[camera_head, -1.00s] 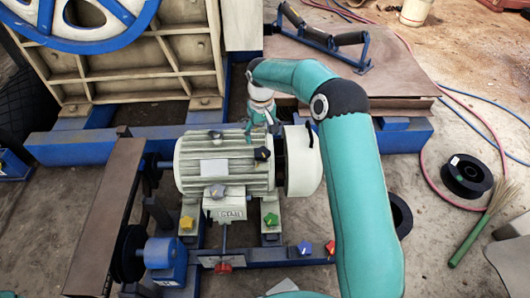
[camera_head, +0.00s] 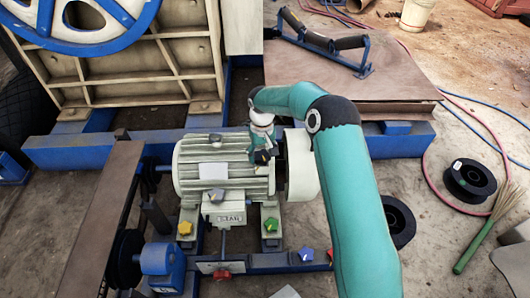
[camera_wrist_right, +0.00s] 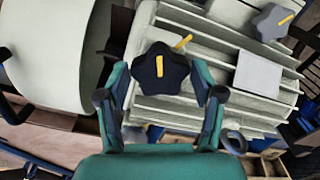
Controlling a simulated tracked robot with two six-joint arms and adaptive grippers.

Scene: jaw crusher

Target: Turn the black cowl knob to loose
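The black cowl knob (camera_wrist_right: 160,72) is star-shaped with a yellow pointer bar. A second yellow mark shows just beyond its upper right edge. In the head view the knob (camera_head: 261,157) sits at the cowl end of the pale ribbed motor (camera_head: 215,175), partly covered by my right gripper (camera_head: 262,148). In the right wrist view the fingers of my right gripper (camera_wrist_right: 161,84) are apart, one on each side of the knob. A gap shows at the left finger; whether the right finger touches I cannot tell. My left gripper is not in view.
A grey knob (camera_wrist_right: 272,21) sits farther along the motor. Yellow (camera_head: 185,227), green (camera_head: 271,224), blue (camera_head: 306,254) and red (camera_head: 222,274) knobs are around the motor base. The round pale cowl (camera_head: 301,166) stands close to the gripper. A cable spool (camera_head: 469,179) lies on the floor at right.

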